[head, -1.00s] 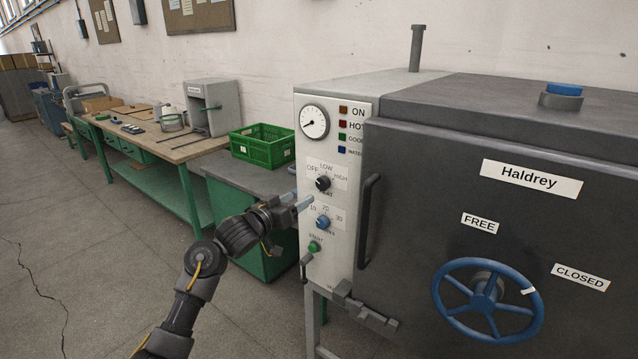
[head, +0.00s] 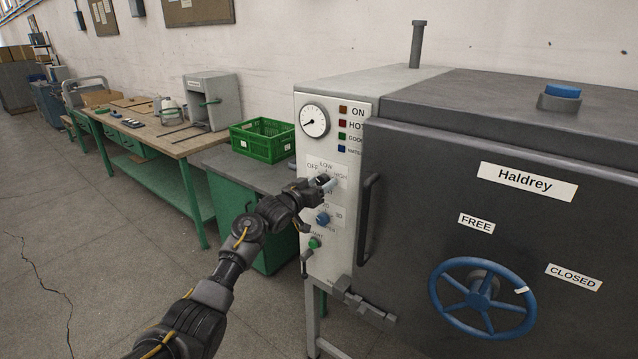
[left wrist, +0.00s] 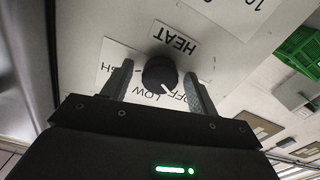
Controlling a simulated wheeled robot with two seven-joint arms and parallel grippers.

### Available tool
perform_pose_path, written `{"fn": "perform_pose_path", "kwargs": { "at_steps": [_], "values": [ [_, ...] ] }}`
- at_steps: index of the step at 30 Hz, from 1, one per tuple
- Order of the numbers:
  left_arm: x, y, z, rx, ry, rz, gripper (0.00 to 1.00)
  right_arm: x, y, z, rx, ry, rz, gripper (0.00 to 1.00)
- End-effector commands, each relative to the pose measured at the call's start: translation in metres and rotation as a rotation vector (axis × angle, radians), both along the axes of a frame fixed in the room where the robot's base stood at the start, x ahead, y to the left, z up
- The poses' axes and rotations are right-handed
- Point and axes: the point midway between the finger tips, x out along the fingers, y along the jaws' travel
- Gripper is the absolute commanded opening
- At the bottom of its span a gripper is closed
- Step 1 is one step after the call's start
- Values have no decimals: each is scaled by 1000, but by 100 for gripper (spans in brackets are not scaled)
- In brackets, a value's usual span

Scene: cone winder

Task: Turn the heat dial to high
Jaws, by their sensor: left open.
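The heat dial (left wrist: 159,73) is a round black knob on the white control panel. In the left wrist view its white pointer line faces the OFF label (left wrist: 178,98); LOW (left wrist: 143,97) is beside that, and HIGH is partly hidden by a finger. My left gripper (left wrist: 158,84) is open, with one finger on each side of the dial. I cannot tell whether the fingers touch it. In the head view my left gripper (head: 328,184) is at the panel and covers part of the dial. My right gripper is not in view.
Below the dial are a blue dial (head: 322,219) and a green start button (head: 314,243). The dark door with its handle (head: 368,219) and blue wheel (head: 484,298) is to the right. A green crate (head: 262,139) stands on a bench at the left.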

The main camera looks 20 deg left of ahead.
Motion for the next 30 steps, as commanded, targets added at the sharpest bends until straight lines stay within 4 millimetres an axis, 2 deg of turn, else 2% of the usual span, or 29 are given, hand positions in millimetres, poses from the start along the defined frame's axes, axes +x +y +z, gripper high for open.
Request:
{"fn": "perform_pose_path", "kwargs": {
  "at_steps": [8, 18, 30],
  "values": [
    [1, 0, 0, 1, -1, 0, 58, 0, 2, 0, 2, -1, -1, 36],
    [0, 1, 0, 0, -1, 1, 14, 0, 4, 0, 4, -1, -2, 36],
    [1, 2, -1, 84, -34, 3, 14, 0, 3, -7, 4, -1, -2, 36]
  ]
}}
